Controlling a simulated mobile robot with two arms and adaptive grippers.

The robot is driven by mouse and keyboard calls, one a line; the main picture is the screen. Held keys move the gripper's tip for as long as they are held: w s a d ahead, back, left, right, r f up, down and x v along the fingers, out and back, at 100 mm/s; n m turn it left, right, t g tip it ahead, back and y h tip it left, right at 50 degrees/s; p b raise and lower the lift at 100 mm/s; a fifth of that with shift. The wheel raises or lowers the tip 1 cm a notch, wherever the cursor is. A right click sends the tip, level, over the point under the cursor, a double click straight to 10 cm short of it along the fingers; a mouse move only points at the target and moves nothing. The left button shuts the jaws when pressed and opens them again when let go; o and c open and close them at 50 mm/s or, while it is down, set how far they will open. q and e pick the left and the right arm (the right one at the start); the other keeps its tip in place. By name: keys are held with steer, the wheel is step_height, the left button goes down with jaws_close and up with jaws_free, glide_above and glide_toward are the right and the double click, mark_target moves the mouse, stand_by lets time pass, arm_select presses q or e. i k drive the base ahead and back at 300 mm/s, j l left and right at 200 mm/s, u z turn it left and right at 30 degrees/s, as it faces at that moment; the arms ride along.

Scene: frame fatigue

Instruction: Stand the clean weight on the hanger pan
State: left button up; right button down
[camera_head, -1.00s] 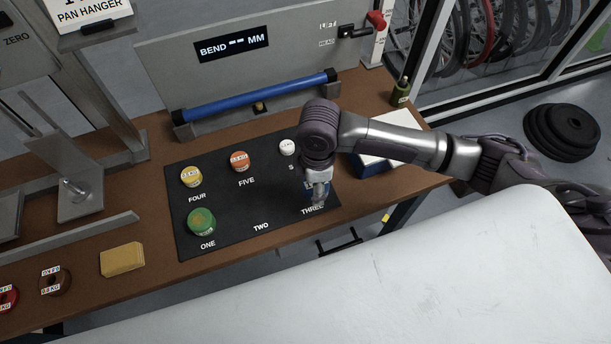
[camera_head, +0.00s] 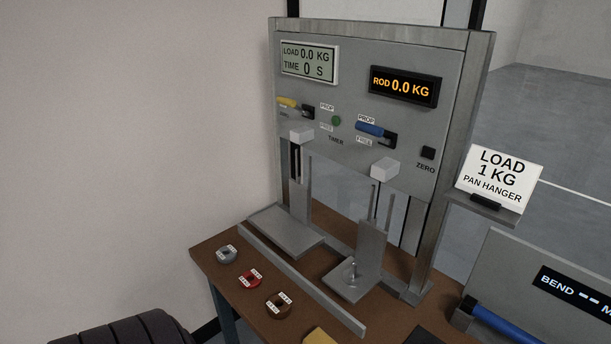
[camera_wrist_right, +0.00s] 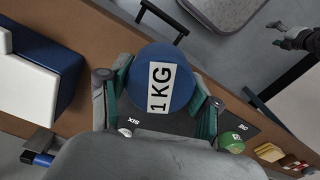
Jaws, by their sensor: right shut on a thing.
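My right gripper (camera_wrist_right: 159,92) is shut on a blue round weight (camera_wrist_right: 178,85) marked 1 KG; its label faces the camera in the right wrist view. The dark mat lies below or behind it, and I cannot tell whether the weight is lifted. In the head view, a square plate with a short upright peg (camera_head: 350,277) stands at the right of the test stand. A wider flat plate (camera_head: 284,232) is to its left. A second gripper (camera_wrist_right: 284,34), seemingly my left, is small at the right wrist view's upper right; its opening is unclear.
A sign reading LOAD 1 KG PAN HANGER (camera_head: 495,174) stands right of the stand. A metal strip (camera_head: 300,282) runs before the plates. Grey (camera_head: 227,254), red (camera_head: 250,279) and brown (camera_head: 279,304) ring weights lie in front. A green weight (camera_wrist_right: 231,140) shows beside my right gripper.

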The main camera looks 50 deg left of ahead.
mark_target(290, 232)
steer(key=j+u, duration=0.1)
steer(key=j, duration=0.4)
steer(key=i+j, duration=0.1)
steer(key=j, duration=0.35)
steer(key=j+u, duration=0.15)
steer(key=j, duration=0.35)
steer(key=i+j+u, duration=0.1)
steer(key=j, duration=0.4)
steer(key=i+j+u, duration=0.1)
steer(key=j, duration=0.35)
steer(key=i+j, duration=0.1)
steer(key=j, duration=0.35)
steer(key=i+j+u, duration=0.15)
steer(key=j, duration=0.35)
